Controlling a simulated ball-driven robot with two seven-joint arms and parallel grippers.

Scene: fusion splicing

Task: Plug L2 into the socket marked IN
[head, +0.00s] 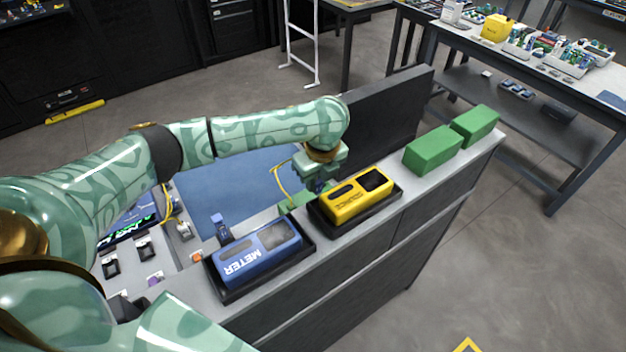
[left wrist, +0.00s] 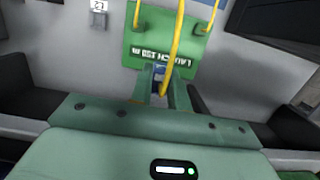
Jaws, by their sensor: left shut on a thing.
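My left gripper (head: 316,184) is low over the bench, just behind the yellow SOURCE unit (head: 357,197). In the left wrist view its two green fingers (left wrist: 160,88) are shut on a small blue connector (left wrist: 159,73), mostly hidden between them. A yellow cable (left wrist: 178,35) runs up in front of it. Beyond the fingers is a green panel (left wrist: 140,52) with upside-down lettering that seems to read LAUNCH 150 M. A small white tag (left wrist: 97,18), seemingly marked L2, is at the top left. I cannot make out a socket marked IN. My right gripper is not in view.
The blue METER unit (head: 256,254) sits in a black tray beside the SOURCE unit. Two green blocks (head: 433,149) stand on the ledge to the right. A dark upright panel (head: 388,120) rises behind the ledge. A blue mat (head: 222,190) covers the bench's middle.

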